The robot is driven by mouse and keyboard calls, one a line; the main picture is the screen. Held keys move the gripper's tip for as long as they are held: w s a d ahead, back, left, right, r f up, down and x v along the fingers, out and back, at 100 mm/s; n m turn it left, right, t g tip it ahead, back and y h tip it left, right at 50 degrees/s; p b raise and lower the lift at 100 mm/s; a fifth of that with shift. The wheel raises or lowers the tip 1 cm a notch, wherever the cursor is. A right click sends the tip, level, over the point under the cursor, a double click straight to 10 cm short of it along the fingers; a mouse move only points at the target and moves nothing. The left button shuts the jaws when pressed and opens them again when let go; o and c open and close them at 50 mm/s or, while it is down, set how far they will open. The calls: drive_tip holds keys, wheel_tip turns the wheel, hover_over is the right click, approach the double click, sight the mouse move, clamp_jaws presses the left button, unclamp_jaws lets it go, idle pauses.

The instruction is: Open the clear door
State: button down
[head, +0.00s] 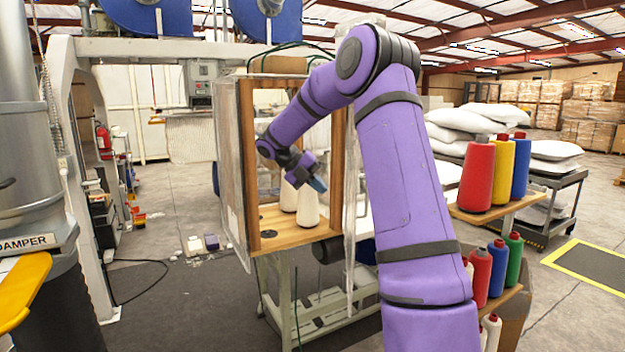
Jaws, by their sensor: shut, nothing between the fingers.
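A wooden-framed cabinet (247,160) stands on a light metal stand left of centre. A clear panel (230,165) runs along its left side; I cannot tell whether this is the door or a side wall. The front opening shows cones of white thread (307,207) on the cabinet's wooden floor. My purple arm reaches across from the right. My gripper (317,184) is shut and empty at the front opening, just above the white cones. I cannot tell whether it touches the door or is inside the frame. My arm hides the cabinet's upper right part.
A rack at right holds red (477,175), yellow (503,170) and blue (520,165) thread cones, close beside my arm. A cart with white pillows (556,150) stands behind it. A grey machine column (25,150) is at left. Floor is open left of the cabinet.

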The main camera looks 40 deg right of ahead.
drive_tip(key=s+d+f, duration=0.2)
drive_tip(key=s+d, duration=0.2)
drive_tip(key=s, duration=0.1)
drive_tip(key=shift+d+f, duration=0.4)
drive_tip(key=shift+s, duration=0.1)
